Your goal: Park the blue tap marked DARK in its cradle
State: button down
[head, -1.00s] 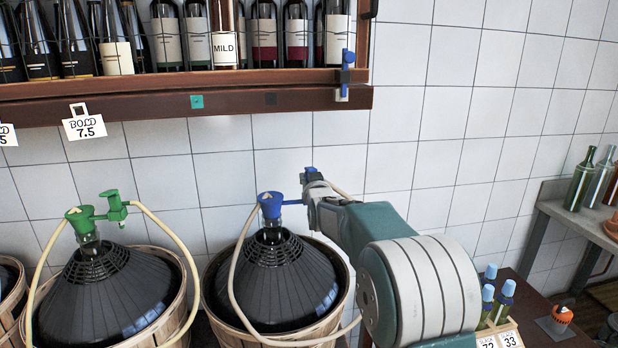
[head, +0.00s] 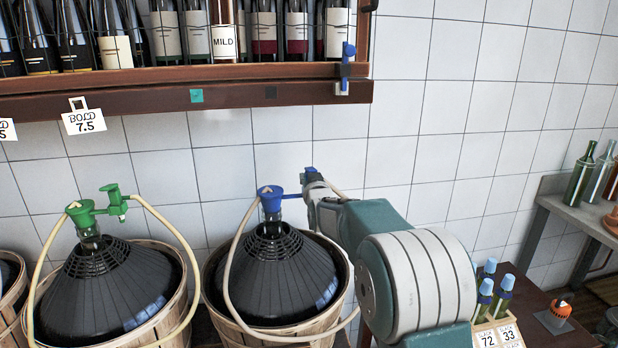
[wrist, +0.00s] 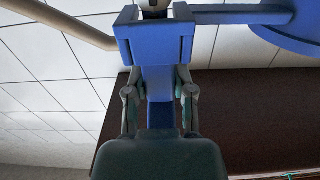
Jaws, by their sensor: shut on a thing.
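My gripper (wrist: 160,88) is shut on the blue tap (wrist: 155,45); its fingers press both sides of the stem below the wider blue body. In the head view the top of the tap (head: 313,173) shows above my gripper (head: 318,188), right of the blue demijohn cap (head: 270,196). A blue arm (head: 294,196) runs from this cap to the tap; in the wrist view it is the bar (wrist: 240,13) meeting the tap's top. No DARK mark is readable.
A dark demijohn (head: 275,275) stands in a wicker basket below, with a beige hose (head: 232,270) looping around it. A green tap (head: 115,198) hangs beside the left demijohn. A bottle shelf (head: 200,108) is overhead. Tiled wall lies close behind.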

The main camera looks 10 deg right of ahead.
jog(key=shift+f, duration=0.15)
jog(key=shift+c, duration=2)
grip_release()
jog(key=s, duration=1.2)
